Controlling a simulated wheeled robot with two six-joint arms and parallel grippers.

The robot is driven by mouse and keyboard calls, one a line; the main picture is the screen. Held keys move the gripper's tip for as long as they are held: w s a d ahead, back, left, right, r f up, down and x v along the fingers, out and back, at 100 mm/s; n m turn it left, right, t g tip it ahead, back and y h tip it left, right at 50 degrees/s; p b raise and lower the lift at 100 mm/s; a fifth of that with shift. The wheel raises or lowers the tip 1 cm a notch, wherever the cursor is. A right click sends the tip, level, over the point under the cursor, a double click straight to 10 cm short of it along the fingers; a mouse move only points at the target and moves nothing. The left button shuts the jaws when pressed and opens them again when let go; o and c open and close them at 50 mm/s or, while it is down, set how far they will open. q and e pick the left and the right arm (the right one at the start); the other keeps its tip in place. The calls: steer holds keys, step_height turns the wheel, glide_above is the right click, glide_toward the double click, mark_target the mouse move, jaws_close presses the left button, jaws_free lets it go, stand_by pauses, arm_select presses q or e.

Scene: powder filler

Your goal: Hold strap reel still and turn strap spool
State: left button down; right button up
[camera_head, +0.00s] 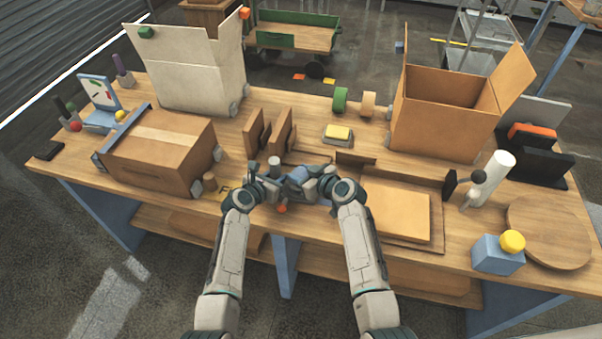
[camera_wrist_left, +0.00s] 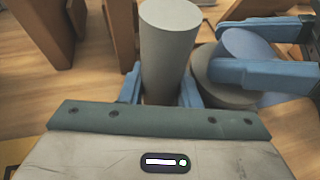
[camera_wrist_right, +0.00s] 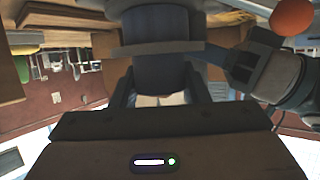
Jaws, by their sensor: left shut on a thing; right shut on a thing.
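Above the table's front middle, my left gripper (camera_head: 272,182) is shut on an upright grey cylinder, apparently the strap reel's post (camera_head: 274,165). In the left wrist view the post (camera_wrist_left: 168,45) stands between the blue fingers. Just to its right, my right gripper (camera_head: 303,181) is shut on a round blue part with a grey flange, apparently the strap spool (camera_wrist_left: 248,48). The spool (camera_wrist_right: 158,25) looks dark blue in the right wrist view. An orange ball (camera_head: 282,208) sits at the near side of this assembly. The grippers hide most of how the two parts join.
A closed carton (camera_head: 165,150) stands left and an open box (camera_head: 445,110) right at the back. Brown upright panels (camera_head: 270,132) stand just behind the grippers. Flat cardboard (camera_head: 400,212) lies to the right. A blue block with a yellow knob (camera_head: 498,254) is near the right front edge.

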steer(key=shift+f+m+t+h, duration=0.1)
steer(key=shift+m+t+h, duration=0.3)
steer(key=shift+m+h, duration=0.2)
steer(key=o, duration=1)
steer(key=shift+c, duration=0.2)
steer(key=v, duration=1.2)
